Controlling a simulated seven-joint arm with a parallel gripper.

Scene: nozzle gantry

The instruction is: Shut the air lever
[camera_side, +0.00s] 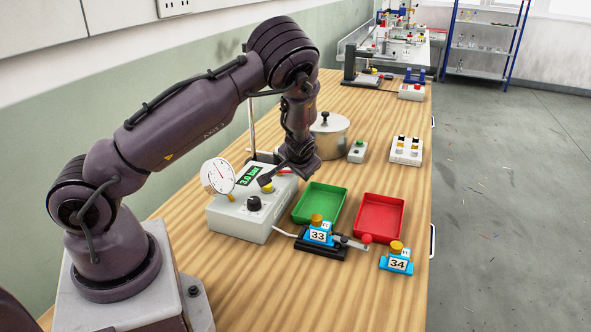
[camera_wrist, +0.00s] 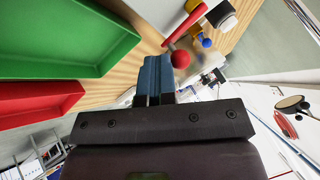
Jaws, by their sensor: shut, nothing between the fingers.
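I cannot tell the air lever apart for certain; my gripper covers part of the box top. A red ball (camera_wrist: 181,59) shows beside the fingertips.
A green tray (camera_side: 301,214) and a red tray (camera_side: 380,235) lie right of the box. Block 33 (camera_side: 318,238) sits in a black fixture with a red-balled lever (camera_side: 366,239); block 34 (camera_side: 397,264) stands nearby. A metal pot (camera_side: 338,134) is behind. The table's front is clear.

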